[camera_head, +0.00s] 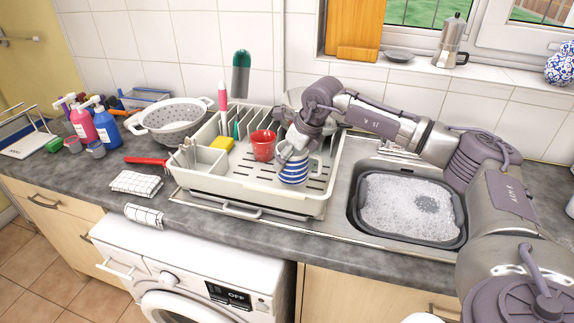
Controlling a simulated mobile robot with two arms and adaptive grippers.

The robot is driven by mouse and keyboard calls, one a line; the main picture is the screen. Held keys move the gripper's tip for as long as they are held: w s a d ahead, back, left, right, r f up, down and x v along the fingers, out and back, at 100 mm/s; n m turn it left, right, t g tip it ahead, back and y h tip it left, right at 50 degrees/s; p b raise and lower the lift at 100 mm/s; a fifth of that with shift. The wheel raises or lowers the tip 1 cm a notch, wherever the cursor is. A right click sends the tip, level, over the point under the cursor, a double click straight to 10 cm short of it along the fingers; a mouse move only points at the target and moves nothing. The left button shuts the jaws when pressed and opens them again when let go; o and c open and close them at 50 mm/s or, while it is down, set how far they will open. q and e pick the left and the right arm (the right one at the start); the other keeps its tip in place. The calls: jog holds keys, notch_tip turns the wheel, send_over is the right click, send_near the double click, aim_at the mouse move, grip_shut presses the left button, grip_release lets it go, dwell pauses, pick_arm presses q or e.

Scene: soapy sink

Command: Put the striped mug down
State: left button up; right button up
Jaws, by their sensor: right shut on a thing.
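The blue and white striped mug (293,174) is in the dish rack (262,192), to the right of a red mug (263,146). My right gripper (291,153) reaches in from the right and is shut on the striped mug at its upper part. The mug looks upright. Its base is at or very near the rack floor, but I cannot tell whether it touches. The gripper hides part of the mug's rim. My left gripper is not in view.
A yellow sponge (221,143) and a utensil compartment are at the rack's left. A plate stands behind my gripper. The sink basin (409,208) with foamy water is to the right. A colander (174,116) and soap bottles (107,127) stand left. The rack's front right floor is clear.

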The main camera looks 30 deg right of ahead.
jog(key=shift+w+a+f, duration=0.15)
jog(key=shift+w+a, duration=0.05)
jog(key=shift+w, duration=0.1)
jog(key=shift+f, duration=0.25)
notch_tip(320, 180, down, 3)
jog(key=shift+s+d+f+p, duration=0.1)
jog(key=shift+p, duration=0.7)
jog(key=shift+f, duration=0.2)
jog(key=o, duration=1.3)
jog(key=shift+f, duration=0.1)
jog(key=shift+c, duration=0.2)
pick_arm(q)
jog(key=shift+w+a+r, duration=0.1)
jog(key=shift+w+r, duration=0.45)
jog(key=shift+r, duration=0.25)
